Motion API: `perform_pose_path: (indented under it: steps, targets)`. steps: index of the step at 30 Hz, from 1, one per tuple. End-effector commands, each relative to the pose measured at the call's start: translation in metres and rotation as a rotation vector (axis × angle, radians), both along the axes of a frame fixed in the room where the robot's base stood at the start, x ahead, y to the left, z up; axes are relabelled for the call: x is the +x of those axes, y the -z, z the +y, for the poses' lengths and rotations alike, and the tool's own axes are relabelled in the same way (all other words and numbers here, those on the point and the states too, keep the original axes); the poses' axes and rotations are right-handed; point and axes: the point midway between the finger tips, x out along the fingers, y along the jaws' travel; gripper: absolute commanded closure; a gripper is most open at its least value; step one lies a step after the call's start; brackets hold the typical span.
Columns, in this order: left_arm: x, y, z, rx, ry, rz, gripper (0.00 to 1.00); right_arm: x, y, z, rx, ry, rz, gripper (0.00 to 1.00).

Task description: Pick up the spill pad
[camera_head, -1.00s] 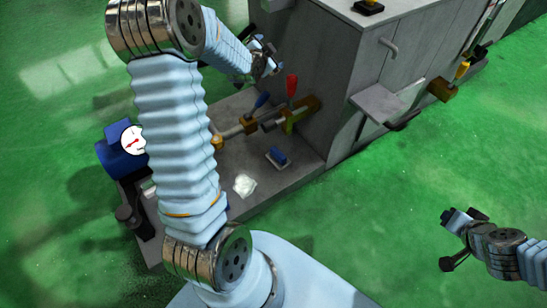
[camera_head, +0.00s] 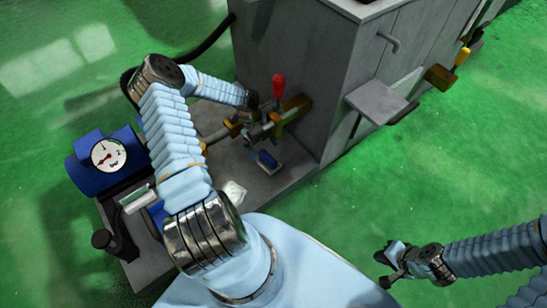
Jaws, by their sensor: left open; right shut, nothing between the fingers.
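A white crumpled pad, seemingly the spill pad (camera_head: 235,193), lies on the grey machine ledge (camera_head: 285,183) in the head view. My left forearm covers part of its left side. My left gripper (camera_head: 262,132) is open, over the ledge beyond the pad, close to the brass fittings and just above a small blue block on a light base (camera_head: 267,160). It is apart from the pad. My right gripper (camera_head: 388,262) is shut and empty, over the green floor at the lower right.
The grey machine cabinet (camera_head: 285,75) rises behind the ledge. A red-handled lever (camera_head: 278,88) stands close to my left gripper. A blue unit with a gauge (camera_head: 108,155) is at the left. A side shelf (camera_head: 375,103) juts out right. Green floor at right is clear.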

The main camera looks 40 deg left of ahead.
Motion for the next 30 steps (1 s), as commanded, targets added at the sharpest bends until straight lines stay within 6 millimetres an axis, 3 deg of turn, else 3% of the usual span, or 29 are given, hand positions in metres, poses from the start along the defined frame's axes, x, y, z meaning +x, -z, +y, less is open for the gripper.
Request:
perform_pose_path:
  steps: [15,25,30]
  targets:
    - [0.001,0.066,-0.022,-0.010,0.025,-0.002,0.01,-0.005,0.010,0.000,0.000,0.014,0.019,1.00]
    - [0.001,0.073,-0.025,-0.007,0.024,-0.003,0.01,-0.005,0.010,0.000,0.000,0.013,0.019,1.00]
    - [0.001,0.073,-0.025,-0.007,0.024,-0.003,0.27,-0.005,0.010,0.000,0.000,0.013,0.019,1.00]
